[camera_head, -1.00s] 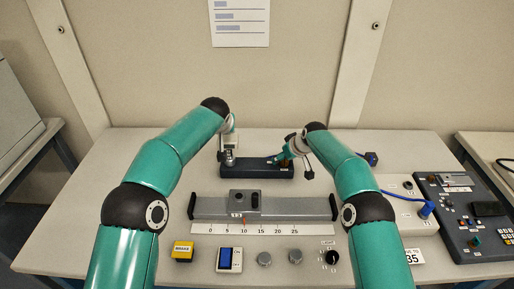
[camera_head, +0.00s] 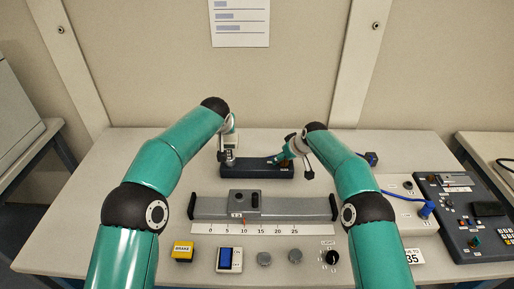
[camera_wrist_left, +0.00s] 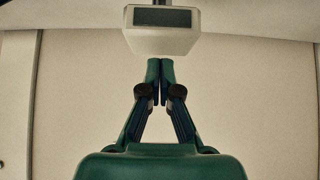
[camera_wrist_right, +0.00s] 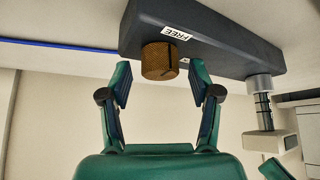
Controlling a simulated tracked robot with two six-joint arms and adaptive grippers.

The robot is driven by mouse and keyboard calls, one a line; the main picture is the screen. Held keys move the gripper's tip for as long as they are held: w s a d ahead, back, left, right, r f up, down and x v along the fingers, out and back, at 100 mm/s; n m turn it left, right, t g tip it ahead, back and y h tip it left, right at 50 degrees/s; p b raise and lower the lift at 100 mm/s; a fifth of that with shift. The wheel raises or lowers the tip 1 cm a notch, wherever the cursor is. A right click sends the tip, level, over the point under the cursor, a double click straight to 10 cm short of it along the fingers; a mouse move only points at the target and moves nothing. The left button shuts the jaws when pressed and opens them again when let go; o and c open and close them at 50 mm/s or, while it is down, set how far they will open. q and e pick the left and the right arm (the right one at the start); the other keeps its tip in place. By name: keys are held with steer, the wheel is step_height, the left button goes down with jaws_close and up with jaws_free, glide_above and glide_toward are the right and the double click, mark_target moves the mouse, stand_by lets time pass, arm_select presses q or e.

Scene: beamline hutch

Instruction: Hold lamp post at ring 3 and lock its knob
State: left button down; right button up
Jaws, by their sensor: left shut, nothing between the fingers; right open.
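The lamp post (camera_wrist_right: 263,106) stands at the left end of a dark base block (camera_head: 257,172). In the right wrist view it is a thin metal post with dark rings; I cannot tell their numbers. The pale lamp head (camera_wrist_left: 162,32) tops it. My left gripper (camera_wrist_left: 160,66) is shut and empty, its tips close to the lamp head; contact is unclear. A brass knob (camera_wrist_right: 160,61) with a dark mark sits beside a FREE label (camera_wrist_right: 177,34) on the base. My right gripper (camera_wrist_right: 160,75) is open, its fingertips spread to either side of the knob, apart from it.
In front lies a grey rail with a carriage (camera_head: 244,203) and a number scale (camera_head: 262,229). Buttons and knobs line the table's front, with a yellow one (camera_head: 182,251) at left. A control panel (camera_head: 465,220) and blue cable (camera_head: 427,209) are at right. The table's left side is clear.

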mark_target(227, 140)
arm_select(q)
steer(key=shift+f, duration=0.75)
steer(key=shift+s+f, duration=0.1)
steer(key=shift+f, duration=1.45)
arm_select(e)
steer(key=c, duration=1.1)
steer(key=shift+m+t+h, duration=0.3)
steer(key=shift+m+h, duration=0.5)
steer(key=shift+m, duration=0.7)
